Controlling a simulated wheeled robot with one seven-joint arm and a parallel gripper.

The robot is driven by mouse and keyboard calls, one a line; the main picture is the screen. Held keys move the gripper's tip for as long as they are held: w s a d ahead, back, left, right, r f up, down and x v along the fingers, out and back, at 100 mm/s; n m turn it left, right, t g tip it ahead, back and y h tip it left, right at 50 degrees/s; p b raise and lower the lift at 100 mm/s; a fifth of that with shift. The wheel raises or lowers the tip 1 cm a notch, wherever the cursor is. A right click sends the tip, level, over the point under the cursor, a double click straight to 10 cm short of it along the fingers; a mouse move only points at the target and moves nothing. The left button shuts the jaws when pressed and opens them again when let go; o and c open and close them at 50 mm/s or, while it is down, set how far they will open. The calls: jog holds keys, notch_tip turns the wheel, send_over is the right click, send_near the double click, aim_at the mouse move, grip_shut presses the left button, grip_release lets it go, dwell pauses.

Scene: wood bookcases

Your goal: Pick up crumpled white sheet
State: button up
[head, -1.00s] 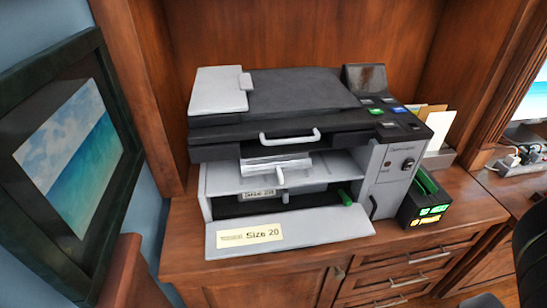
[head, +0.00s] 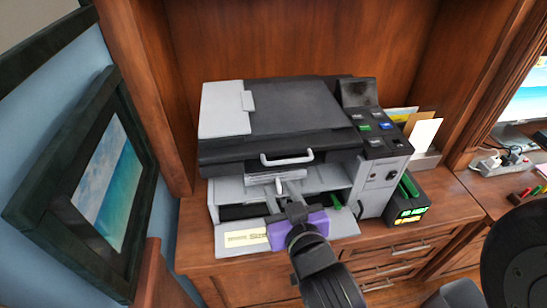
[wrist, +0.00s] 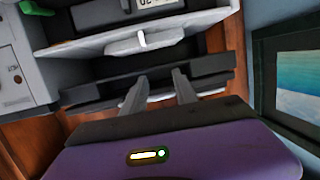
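The crumpled white sheet (head: 268,178) lies in the middle slot of the printer (head: 285,105), below its front handle. In the head view, my gripper (head: 287,190) has its fingers at the printer's front opening, by the right side of the sheet. Whether they touch it is unclear. In the wrist view, my gripper (wrist: 160,88) shows two grey fingers spread apart, pointing into the printer. A pale strip near the fingertips may be the sheet, but I cannot tell. My purple gripper body hides part of the lowered front flap.
The printer's lowered flap (head: 345,225) with a size label sticks out in front. A black box (head: 408,208) and paper holder (head: 428,158) stand right. A framed picture (head: 100,180) hangs left.

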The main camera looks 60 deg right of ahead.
aim_at(280, 188)
jog(key=shift+m+g, duration=0.5)
jog(key=shift+g, duration=0.4)
jog(key=shift+w+d+f+p, duration=0.35)
jog(key=shift+w+d+f, duration=0.15)
jog(key=shift+d+f, duration=0.5)
jog(key=shift+w+d+f+p, duration=0.3)
jog(key=shift+w+d+f, duration=0.2)
jog(key=shift+d+f, duration=0.5)
jog(key=shift+w+d+f+p, duration=0.45)
jog(key=shift+d+f, duration=0.3)
jog(key=shift+f, duration=0.5)
grip_shut()
